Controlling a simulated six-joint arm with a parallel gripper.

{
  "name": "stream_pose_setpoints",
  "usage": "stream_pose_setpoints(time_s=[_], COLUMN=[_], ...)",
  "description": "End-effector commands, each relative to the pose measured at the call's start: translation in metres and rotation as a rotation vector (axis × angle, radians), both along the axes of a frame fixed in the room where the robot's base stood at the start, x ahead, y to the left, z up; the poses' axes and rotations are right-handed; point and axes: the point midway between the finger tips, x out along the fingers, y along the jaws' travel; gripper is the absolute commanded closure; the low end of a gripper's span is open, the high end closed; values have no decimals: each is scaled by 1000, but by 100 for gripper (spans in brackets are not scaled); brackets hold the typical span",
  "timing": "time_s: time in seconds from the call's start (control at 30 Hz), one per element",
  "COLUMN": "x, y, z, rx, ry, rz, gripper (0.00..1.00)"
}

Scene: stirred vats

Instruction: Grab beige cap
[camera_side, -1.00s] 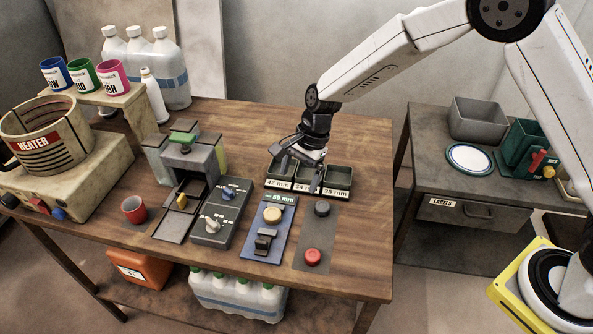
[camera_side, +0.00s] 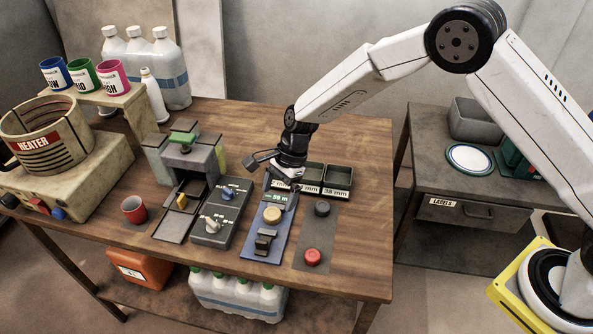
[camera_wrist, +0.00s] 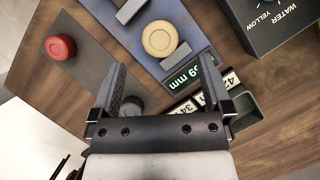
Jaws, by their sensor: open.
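The beige cap (camera_side: 272,215) is a round disc on the blue measuring device (camera_side: 263,241) on the wooden table. In the wrist view the beige cap (camera_wrist: 160,39) lies on the blue plate, beside a grey jaw block and just beyond my fingertips. My gripper (camera_side: 277,172) is above the far end of the device, behind the cap in the side view. In the wrist view my gripper (camera_wrist: 162,68) has its two fingers spread wide with nothing between them. The cap is fully visible and apart from the fingers.
Labelled bins (camera_side: 327,178) stand behind and right of the device. A grey strip (camera_side: 317,236) at right holds a red disc (camera_side: 312,257) and a dark disc (camera_side: 322,209). A grey control box (camera_side: 222,212) with knobs stands close at left. The table's right front is clear.

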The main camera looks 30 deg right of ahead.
Motion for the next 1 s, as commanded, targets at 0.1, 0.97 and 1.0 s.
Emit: stream_pose_setpoints(time_s=[0.1, 0.97, 1.0], x=[0, -4, -4], y=[1, 21, 21], z=[-2, -47, -47], rx=[0, 0, 0], ry=[1, -4, -4], rz=[0, 1, 1], gripper=[0, 0, 0])
